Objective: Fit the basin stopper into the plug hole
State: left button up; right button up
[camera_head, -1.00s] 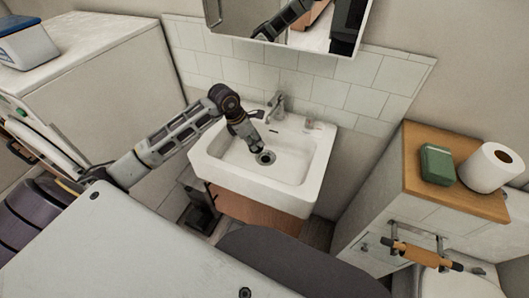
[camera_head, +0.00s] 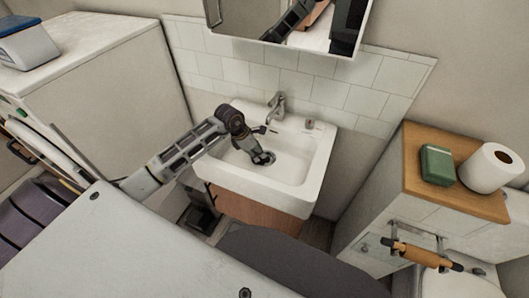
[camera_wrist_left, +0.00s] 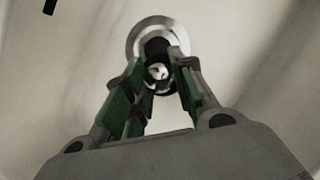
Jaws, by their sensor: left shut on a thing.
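The white basin (camera_head: 306,168) is in the middle of the head view. My left gripper (camera_head: 264,158) reaches down into it, right over the plug hole (camera_head: 271,155), and hides part of the hole. I cannot tell whether the stopper touches the hole. My right gripper is not in view.
The tap (camera_head: 276,105) stands at the back of the basin, close to my left wrist. A small item (camera_head: 309,124) sits on the back right rim. A wooden-topped cabinet (camera_head: 450,192) with a green box and paper roll is at right. A mirror (camera_head: 335,25) hangs above.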

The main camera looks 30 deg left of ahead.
pick_arm(q)
jog(key=shift+w+d, duration=0.1)
jog(key=shift+w+d, duration=1.05)
jog(key=shift+w, duration=0.05)
jog(key=shift+f, duration=0.6)
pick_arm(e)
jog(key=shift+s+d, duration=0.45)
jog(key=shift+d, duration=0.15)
pick_arm(q)
jog(key=shift+f, duration=0.15)
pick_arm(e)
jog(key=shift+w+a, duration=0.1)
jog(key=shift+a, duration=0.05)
pick_arm(q)
jog(key=o, duration=0.9)
jog(key=shift+o, duration=0.4)
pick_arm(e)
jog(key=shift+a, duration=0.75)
